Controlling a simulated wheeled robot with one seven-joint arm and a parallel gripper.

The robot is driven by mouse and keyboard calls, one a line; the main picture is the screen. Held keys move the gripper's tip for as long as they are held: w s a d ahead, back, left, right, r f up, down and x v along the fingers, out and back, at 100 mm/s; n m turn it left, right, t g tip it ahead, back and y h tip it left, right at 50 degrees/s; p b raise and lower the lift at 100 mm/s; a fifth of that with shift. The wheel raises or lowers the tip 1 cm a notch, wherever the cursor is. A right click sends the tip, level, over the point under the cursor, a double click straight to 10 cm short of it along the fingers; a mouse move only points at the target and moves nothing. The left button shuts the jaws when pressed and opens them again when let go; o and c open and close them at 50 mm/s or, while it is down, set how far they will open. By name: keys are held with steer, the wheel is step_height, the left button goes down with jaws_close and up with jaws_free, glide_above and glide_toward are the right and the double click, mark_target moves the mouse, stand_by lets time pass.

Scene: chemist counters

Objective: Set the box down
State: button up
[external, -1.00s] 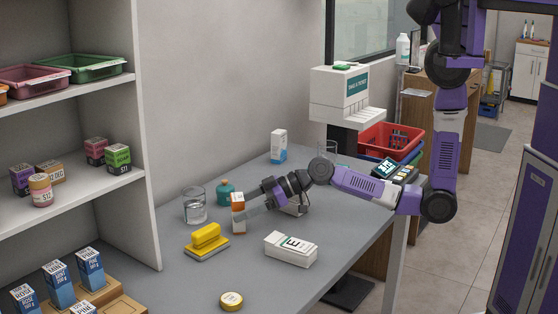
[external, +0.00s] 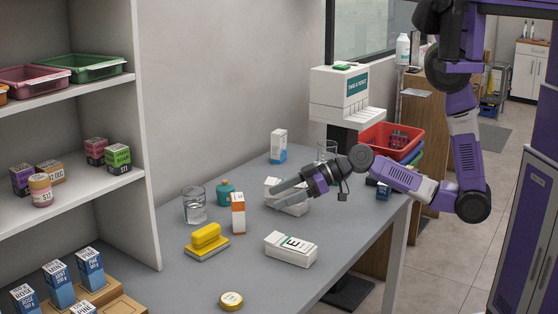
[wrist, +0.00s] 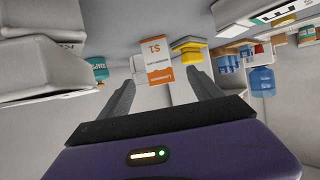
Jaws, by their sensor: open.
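The orange and white box (external: 238,213) stands upright on the grey counter (external: 215,280), between the yellow-topped block and the white carton behind. It also shows in the wrist view (wrist: 157,62), beyond the fingertips and apart from them. My gripper (external: 274,198) is open and empty, a short way to the right of the box in the external view. In the wrist view my gripper (wrist: 162,90) has its two fingers spread wide with nothing between them.
A yellow block (external: 206,238) is left of the box. A glass jar (external: 194,207) and teal bottle (external: 225,190) stand behind it. White cartons lie in front (external: 290,249) and behind my gripper (external: 290,205).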

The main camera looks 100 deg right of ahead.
steer(key=shift+m+h, duration=0.4)
steer(key=s+a+f, duration=0.2)
steer(key=s, duration=0.1)
steer(key=s+a, duration=0.1)
steer(key=s, duration=0.1)
steer(key=shift+a+f, duration=0.2)
steer(key=shift+f, duration=0.2)
steer(key=shift+h, duration=0.3)
steer(key=s+a, duration=0.1)
steer(key=s, duration=0.1)
steer(key=s+a, duration=0.1)
steer(key=s, duration=0.2)
steer(key=s+a, duration=0.2)
steer(key=s, duration=0.1)
steer(key=shift+s, duration=0.1)
steer(key=s+a, duration=0.1)
steer(key=s+r, duration=0.1)
steer(key=s, duration=0.1)
steer(key=s+a+r, duration=0.1)
steer(key=s, duration=0.1)
steer(key=shift+s+a+r, duration=0.15)
steer(key=shift+a+r, duration=0.05)
steer(key=shift+a, duration=0.1)
steer(key=s+a+r+n+t+y, duration=0.1)
steer(key=s+a+r, duration=0.2)
steer(key=s+r, duration=0.2)
steer(key=shift+s+a+y, duration=0.15)
steer(key=shift+s+y, duration=0.05)
steer(key=shift+y, duration=0.2)
